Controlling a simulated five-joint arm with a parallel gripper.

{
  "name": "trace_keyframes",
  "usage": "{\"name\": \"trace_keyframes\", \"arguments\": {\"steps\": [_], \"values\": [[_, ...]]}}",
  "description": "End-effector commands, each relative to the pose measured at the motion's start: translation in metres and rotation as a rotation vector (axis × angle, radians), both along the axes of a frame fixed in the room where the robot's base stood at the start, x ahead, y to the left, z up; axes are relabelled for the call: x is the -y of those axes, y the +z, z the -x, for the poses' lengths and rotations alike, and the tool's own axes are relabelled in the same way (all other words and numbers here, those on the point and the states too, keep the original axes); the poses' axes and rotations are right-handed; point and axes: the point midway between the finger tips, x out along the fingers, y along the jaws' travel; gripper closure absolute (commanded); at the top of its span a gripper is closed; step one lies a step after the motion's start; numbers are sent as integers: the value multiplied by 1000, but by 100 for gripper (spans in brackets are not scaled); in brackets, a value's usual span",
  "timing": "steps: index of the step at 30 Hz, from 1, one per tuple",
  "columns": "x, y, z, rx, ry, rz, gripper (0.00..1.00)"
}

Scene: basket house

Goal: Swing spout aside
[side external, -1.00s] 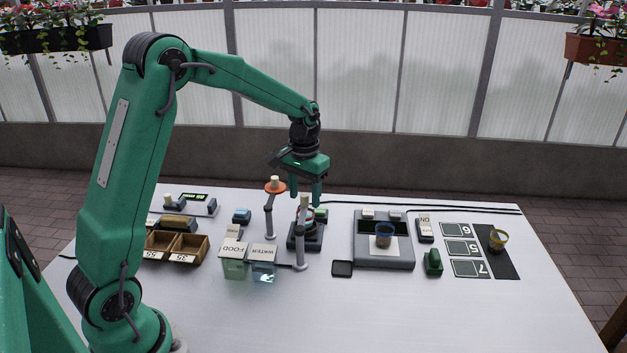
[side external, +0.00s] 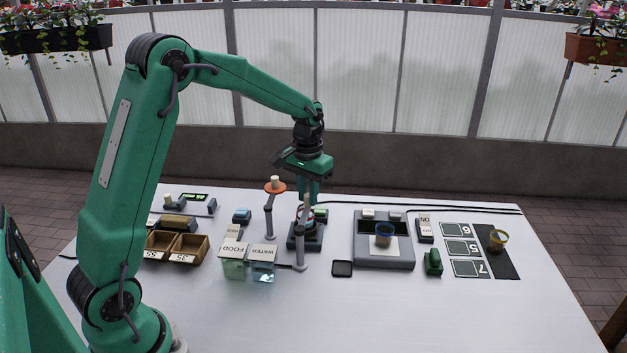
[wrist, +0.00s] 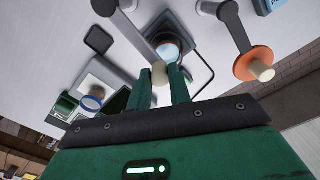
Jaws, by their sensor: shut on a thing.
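The spout (wrist: 128,38) is a grey arm on a post (side external: 301,252), with a cream knob (wrist: 160,75) at its end. My gripper (side external: 308,196) points down over the dark stand (side external: 305,240). In the wrist view, my gripper's fingers (wrist: 163,82) are shut on the cream knob. The stand below holds a small vessel with a pale blue inside (wrist: 168,52), close to the knob. In the side view, the fingers hide part of the knob and vessel.
A second post with an orange disc and cream knob (side external: 275,186) stands just left of my gripper. FOOD (side external: 235,262) and WATER (side external: 263,265) boxes are in front left. A grey scale with a blue cup (side external: 384,236) is to the right. The front table is clear.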

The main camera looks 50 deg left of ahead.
Motion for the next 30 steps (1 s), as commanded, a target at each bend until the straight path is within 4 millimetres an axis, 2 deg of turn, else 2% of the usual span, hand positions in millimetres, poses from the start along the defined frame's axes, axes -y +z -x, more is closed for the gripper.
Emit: {"name": "trace_keyframes", "arguments": {"steps": [19,30], "values": [[24,0,-14,-2,-1,1,89],[26,0,-17,1,0,0,89]]}}
